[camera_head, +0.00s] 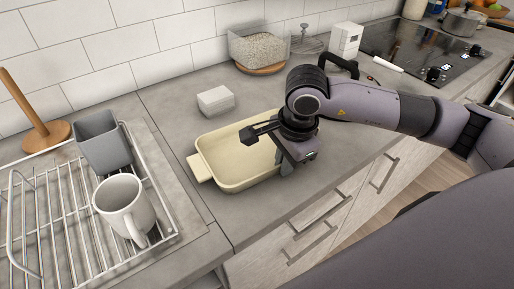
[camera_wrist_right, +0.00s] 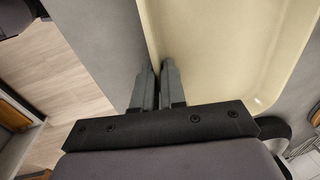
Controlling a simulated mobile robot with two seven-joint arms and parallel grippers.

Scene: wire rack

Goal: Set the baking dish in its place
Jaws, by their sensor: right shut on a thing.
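The cream baking dish (camera_head: 228,172) stands on the grey counter, to the right of the wire rack (camera_head: 165,192). It looks level and empty, with a tab handle at its left end. My right gripper (camera_head: 284,169) is at the dish's near long side, toward its right end, and is shut on the wall there. In the right wrist view its two fingers (camera_wrist_right: 158,72) are close together with the dish's rim (camera_wrist_right: 153,38) between them. My gripper and arm hide the right end of the dish in the head view. My left gripper is in neither view.
A white mug (camera_head: 122,203) and a grey container (camera_head: 103,145) stand on the rack. A small white box (camera_head: 215,100) sits behind the dish. A paper-towel holder (camera_head: 45,135) stands back left. A glass-sided container (camera_head: 258,50) and cooktop (camera_head: 428,52) lie further back.

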